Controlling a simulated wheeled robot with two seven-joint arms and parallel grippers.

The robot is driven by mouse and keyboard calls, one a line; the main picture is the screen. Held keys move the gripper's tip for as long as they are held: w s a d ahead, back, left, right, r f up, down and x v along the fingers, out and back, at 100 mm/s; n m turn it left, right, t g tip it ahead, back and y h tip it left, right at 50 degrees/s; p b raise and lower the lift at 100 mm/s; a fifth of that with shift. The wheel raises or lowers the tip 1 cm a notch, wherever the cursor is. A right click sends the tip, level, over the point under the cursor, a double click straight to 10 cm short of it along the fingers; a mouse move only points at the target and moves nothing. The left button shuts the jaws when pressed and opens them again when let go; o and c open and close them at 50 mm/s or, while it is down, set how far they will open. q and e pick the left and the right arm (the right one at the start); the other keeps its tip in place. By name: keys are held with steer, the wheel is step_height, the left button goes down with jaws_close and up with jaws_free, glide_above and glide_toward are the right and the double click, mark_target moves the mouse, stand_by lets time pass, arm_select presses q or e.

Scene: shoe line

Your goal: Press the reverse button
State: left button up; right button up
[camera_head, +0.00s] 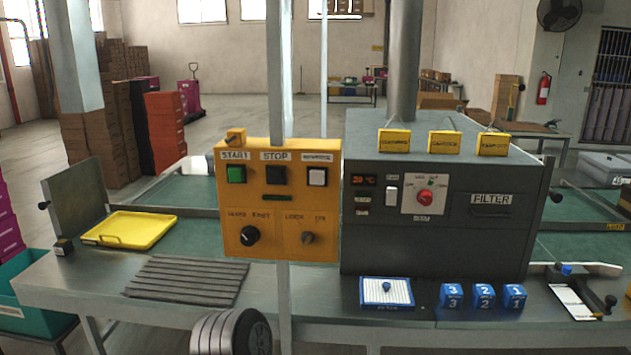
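The yellow control panel (280,200) stands upright on a post at the middle of the bench. Its top row has a green button (236,174) under START, a dark button (276,175) under STOP, and a white button (317,177) at the right. The small label over the white button is blurred and may read REVERSE. Below are a black knob (250,236) and a smaller knob (307,238). Nothing touches the panel, and its front is unobstructed.
A dark machine (447,228) with a red knob stands right of the panel. A yellow tray (129,230) and a ridged grey mat (187,279) lie to the left. A blue-edged white pad (387,292) and blue numbered blocks (484,296) sit on the front bench.

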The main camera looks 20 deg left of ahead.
arm_select(q)
steer(key=shift+c, duration=0.6)
jaws_close()
stand_by(1.2)
